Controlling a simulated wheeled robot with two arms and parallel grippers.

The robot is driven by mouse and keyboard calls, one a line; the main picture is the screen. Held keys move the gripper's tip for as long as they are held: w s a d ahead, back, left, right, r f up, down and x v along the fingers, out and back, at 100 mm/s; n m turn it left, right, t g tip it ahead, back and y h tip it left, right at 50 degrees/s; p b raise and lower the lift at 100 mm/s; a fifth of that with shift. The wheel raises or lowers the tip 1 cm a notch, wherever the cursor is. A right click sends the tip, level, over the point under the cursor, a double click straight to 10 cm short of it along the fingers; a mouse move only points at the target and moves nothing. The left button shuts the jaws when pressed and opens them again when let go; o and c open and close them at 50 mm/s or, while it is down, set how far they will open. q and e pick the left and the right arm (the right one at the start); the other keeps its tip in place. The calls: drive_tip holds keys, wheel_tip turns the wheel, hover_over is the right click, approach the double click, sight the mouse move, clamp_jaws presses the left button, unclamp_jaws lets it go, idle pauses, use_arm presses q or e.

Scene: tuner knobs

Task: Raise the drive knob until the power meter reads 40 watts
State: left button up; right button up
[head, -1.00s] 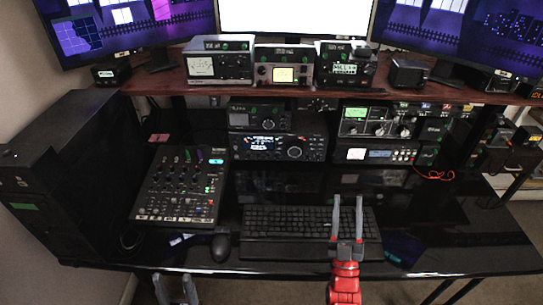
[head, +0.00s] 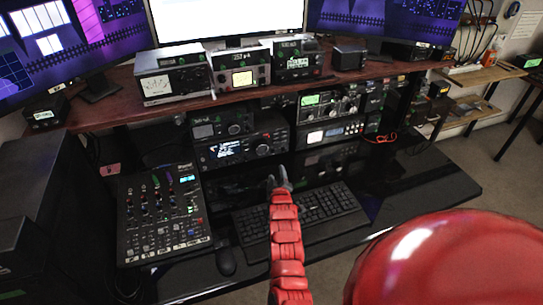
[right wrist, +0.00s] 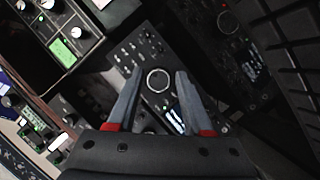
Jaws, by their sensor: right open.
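My right gripper (head: 279,182) is open and empty, reaching toward the radios below the shelf. In the right wrist view its two grey fingers (right wrist: 159,72) stand apart, with a large round knob (right wrist: 158,81) of a black radio between the tips in the picture; I see no clear contact. The radio with a lit display (head: 232,151) is left of the gripper in the head view. A white-faced needle meter (head: 155,85) and a box with a small lit meter (head: 242,79) stand on the shelf. Their readings are too small to read, and I cannot tell which knob is the drive.
A mixer (head: 162,215), a mouse (head: 226,261) and a keyboard (head: 325,210) lie on the black desk. A radio with a green display (head: 310,100) sits under the wooden shelf (head: 110,110). Monitors stand behind. The desk's right end is clear.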

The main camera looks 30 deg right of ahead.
approach(274, 154)
drive_tip(key=b+x, duration=0.2)
drive_tip(key=x, duration=0.1)
drive_tip(key=b+x, duration=0.3)
drive_tip(key=shift+a+f+b, duration=0.2)
drive_tip(key=shift+f+b, duration=0.05)
drive_tip(key=shift+b, duration=0.05)
drive_tip(key=shift+w+d+b, duration=0.55)
drive_tip(key=shift+w, duration=0.25)
clamp_jaws()
